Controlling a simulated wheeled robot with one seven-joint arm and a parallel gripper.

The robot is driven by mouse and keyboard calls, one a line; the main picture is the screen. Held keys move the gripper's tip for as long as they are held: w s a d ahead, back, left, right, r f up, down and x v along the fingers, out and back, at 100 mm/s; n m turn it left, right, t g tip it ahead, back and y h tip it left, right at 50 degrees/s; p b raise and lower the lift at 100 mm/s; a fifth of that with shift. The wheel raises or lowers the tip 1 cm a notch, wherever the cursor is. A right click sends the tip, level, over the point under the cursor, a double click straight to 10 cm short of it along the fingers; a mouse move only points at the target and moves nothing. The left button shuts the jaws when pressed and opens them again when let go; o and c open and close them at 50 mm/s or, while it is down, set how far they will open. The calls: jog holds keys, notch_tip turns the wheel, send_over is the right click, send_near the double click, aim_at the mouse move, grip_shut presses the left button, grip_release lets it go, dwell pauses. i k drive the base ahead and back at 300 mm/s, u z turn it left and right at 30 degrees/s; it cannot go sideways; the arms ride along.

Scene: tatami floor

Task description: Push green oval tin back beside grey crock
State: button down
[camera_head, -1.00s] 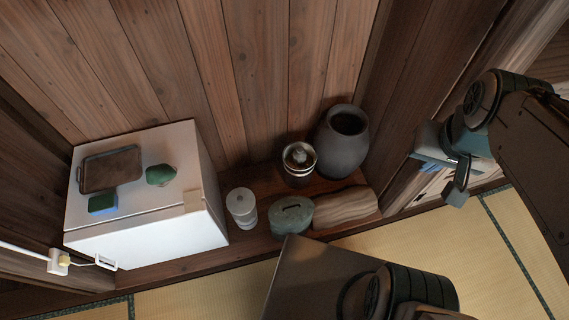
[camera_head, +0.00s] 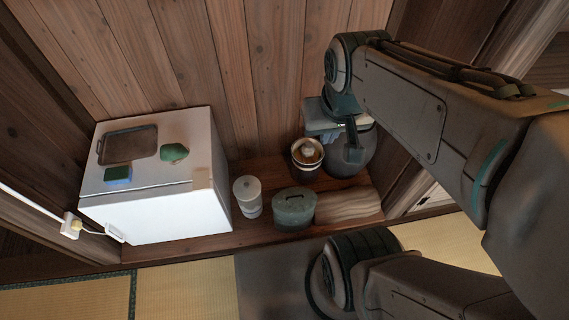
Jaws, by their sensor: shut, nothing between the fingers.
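The green oval tin (camera_head: 294,207) stands near the front edge of the wooden shelf board, with a dark slot-like handle on its lid. The grey crock (camera_head: 347,160) stands behind it to the right, against the back wall, its upper part hidden by my gripper and arm. My gripper (camera_head: 354,152) is shut and empty, pointing down in front of the crock in the picture. It is up and to the right of the tin, apart from it. I cannot tell whether it touches the crock.
A lidded jar (camera_head: 307,158) stands behind the tin, left of the crock. A white canister (camera_head: 247,196) is left of the tin, and a wooden log-like block (camera_head: 348,205) right of it. A white box (camera_head: 165,213) bears a tray (camera_head: 128,145), a sponge (camera_head: 118,174) and a green lump (camera_head: 174,153).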

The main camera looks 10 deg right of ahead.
aim_at(282, 224)
jog(key=u, duration=1.05)
jog(key=k, duration=1.15)
jog(key=z, duration=1.4)
